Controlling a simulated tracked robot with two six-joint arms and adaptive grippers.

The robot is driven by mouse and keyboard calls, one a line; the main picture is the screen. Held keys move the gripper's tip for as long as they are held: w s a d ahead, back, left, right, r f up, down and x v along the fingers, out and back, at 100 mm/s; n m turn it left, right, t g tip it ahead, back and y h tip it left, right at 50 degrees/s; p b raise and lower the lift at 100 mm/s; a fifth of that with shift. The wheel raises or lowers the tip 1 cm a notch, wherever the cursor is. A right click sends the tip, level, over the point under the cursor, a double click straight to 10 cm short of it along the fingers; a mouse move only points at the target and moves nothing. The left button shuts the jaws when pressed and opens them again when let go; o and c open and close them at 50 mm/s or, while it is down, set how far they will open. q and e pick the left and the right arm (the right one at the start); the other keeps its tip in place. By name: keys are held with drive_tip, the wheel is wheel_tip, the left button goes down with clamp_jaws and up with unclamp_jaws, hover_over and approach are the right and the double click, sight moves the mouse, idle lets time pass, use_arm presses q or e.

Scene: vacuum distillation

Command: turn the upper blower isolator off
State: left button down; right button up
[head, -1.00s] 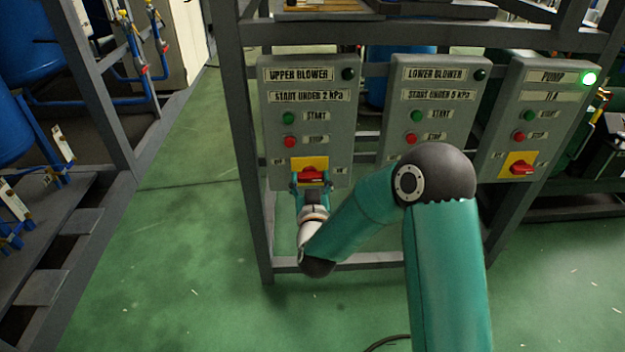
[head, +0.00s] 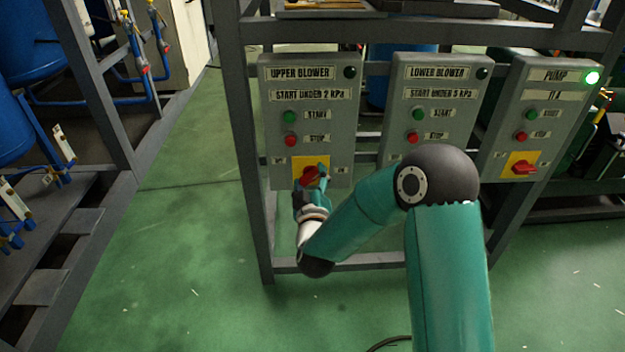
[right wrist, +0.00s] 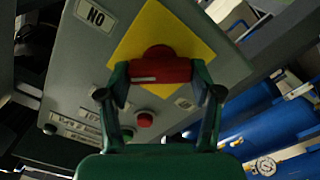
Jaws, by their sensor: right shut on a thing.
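The upper blower panel (head: 273,126) is a grey box with a green START button (head: 289,116), a red STOP button (head: 290,141) and a dark lamp (head: 349,72). Its isolator is a red rotary handle (head: 309,174) on a yellow plate (head: 297,162) at the bottom. The handle is tilted, its right end higher. My right gripper (head: 310,180) is shut on it and tilted likewise. In the right wrist view the fingers (right wrist: 160,75) grip both ends of the handle (right wrist: 158,67). My left gripper is out of view.
A grey steel frame (head: 254,180) carries the panels. Green floor (head: 190,230) is clear on the left.

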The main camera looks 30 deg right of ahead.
drive_tip(key=n, duration=0.5)
drive_tip(key=shift+a+n+p, duration=0.1)
drive_tip(key=shift+n+p, duration=0.2)
drive_tip(key=shift+p, duration=0.05)
drive_tip(key=shift+w+f+n+p, duration=0.1)
drive_tip(key=shift+n+p, duration=0.1)
drive_tip(key=shift+n, duration=0.9)
drive_tip(key=shift+f+n+p, duration=0.1)
drive_tip(key=shift+n+p, duration=0.05)
drive_tip(key=shift+n, duration=0.95)
drive_tip(key=shift+a, duration=0.1)
drive_tip(key=o, duration=1.1)
drive_tip(key=shift+o, duration=0.2)
drive_tip(key=v, duration=0.7)
drive_tip(key=shift+a, duration=0.1)
